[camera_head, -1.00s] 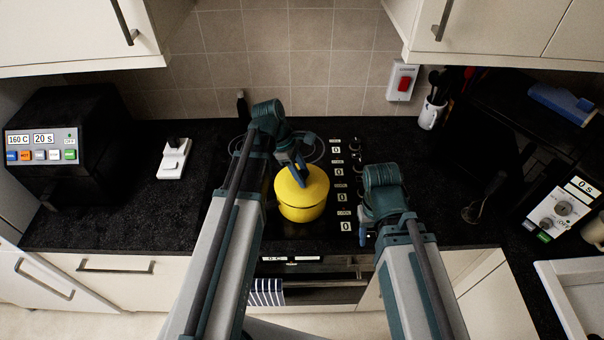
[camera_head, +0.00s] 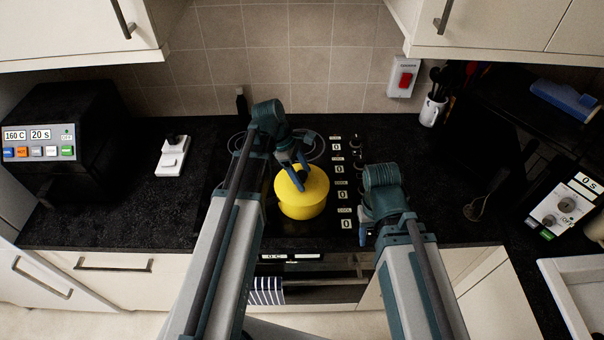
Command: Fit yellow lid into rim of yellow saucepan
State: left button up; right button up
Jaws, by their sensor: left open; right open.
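The yellow saucepan (camera_head: 302,211) stands on the black hob. The yellow lid (camera_head: 313,187) lies on top of it and covers its mouth; I cannot tell at this size whether it sits fully inside the rim. My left gripper (camera_head: 297,178) is open, just above the lid's left and middle part, with its fingers near the lid's centre.
The hob's labelled controls (camera_head: 342,183) run along the right of the pan. A white device (camera_head: 172,158) lies on the counter to the left. A utensil pot (camera_head: 432,110) stands at the back right. The black counter between is mostly clear.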

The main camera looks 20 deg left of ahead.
pick_arm(q)
jog(key=p+v, duration=1.2)
jog(key=v, duration=0.1)
jog(key=shift+a+r+p, duration=0.25)
jog(key=shift+r+p, duration=0.05)
jog(key=shift+p, duration=0.1)
